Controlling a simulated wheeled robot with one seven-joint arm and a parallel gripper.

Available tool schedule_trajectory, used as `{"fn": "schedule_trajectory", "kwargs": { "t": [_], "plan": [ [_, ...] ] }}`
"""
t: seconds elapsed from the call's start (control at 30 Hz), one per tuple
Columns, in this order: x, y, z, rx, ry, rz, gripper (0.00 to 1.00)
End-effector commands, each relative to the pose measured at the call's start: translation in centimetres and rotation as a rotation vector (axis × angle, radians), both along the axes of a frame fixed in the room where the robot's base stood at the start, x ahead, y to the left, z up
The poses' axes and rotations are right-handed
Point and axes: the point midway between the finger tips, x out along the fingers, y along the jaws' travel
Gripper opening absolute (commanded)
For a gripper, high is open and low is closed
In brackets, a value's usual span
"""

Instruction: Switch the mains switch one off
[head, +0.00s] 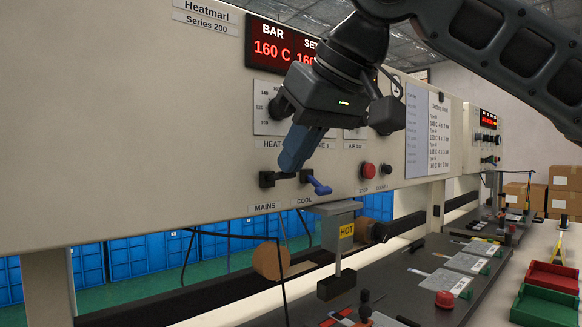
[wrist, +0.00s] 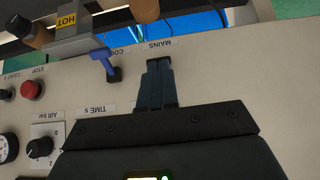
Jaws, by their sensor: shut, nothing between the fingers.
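The mains switch (head: 267,180) on the near machine is a small black block with a short black lever, above the MAINS label in the head view. Beside it, to the right, is the blue-levered COOL switch (head: 318,186); it also shows in the wrist view (wrist: 103,60). My gripper (head: 287,168) is shut and empty, its blue-grey fingers pointing down at the lever end of the mains switch. I cannot tell whether they touch. In the wrist view my fingertips (wrist: 158,64) lie just by the MAINS label (wrist: 153,44) and hide most of the mains switch.
A red stop button (head: 368,170) and a black button (head: 386,169) sit right of the switches. Below is a press head with a HOT label (head: 347,230). A second machine (head: 488,138) stands further right. Red and green trays (head: 545,306) lie at the lower right.

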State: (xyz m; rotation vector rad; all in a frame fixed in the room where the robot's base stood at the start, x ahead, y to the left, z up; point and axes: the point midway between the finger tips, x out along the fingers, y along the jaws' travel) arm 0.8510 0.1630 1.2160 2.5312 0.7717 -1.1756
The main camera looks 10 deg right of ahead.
Motion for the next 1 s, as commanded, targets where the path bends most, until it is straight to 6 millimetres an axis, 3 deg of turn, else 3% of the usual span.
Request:
{"fn": "schedule_trajectory", "kwargs": {
  "t": [0.03, 0.5, 0.67, 0.7, 1.0],
  "plan": [
    [-0.2, -0.1, -1.5, 0.030, -0.035, 0.003, 0.00],
    [-1.0, -0.6, -4.0, 0.257, -0.372, 0.001, 0.00],
    [-1.0, -0.6, -4.4, 0.309, -0.452, 0.000, 0.00],
    [-1.0, -0.7, -3.7, 0.303, -0.449, -0.001, 0.00],
    [-1.0, -0.6, -3.5, 0.300, -0.447, 0.000, 0.00]
  ]
}}
